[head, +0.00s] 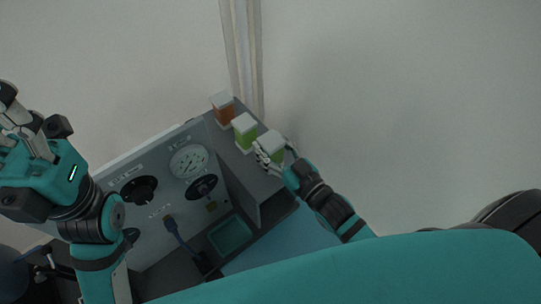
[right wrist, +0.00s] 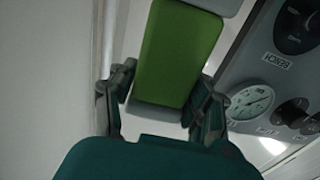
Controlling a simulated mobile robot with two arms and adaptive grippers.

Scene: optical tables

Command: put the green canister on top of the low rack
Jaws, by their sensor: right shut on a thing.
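A green canister (head: 271,143) with pale ends is held in my right gripper (head: 265,157), over the right end of the dark grey rack top (head: 249,170). In the right wrist view the green canister (right wrist: 178,55) fills the space between the two fingers of the gripper (right wrist: 162,90). I cannot tell whether its base touches the rack top.
A grey panel with a round gauge (head: 189,161), black knobs (head: 139,190) and a blue cable (head: 182,242) stands beside the rack. A teal tray (head: 230,235) lies below it. A pale vertical post (head: 242,55) rises behind the canisters.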

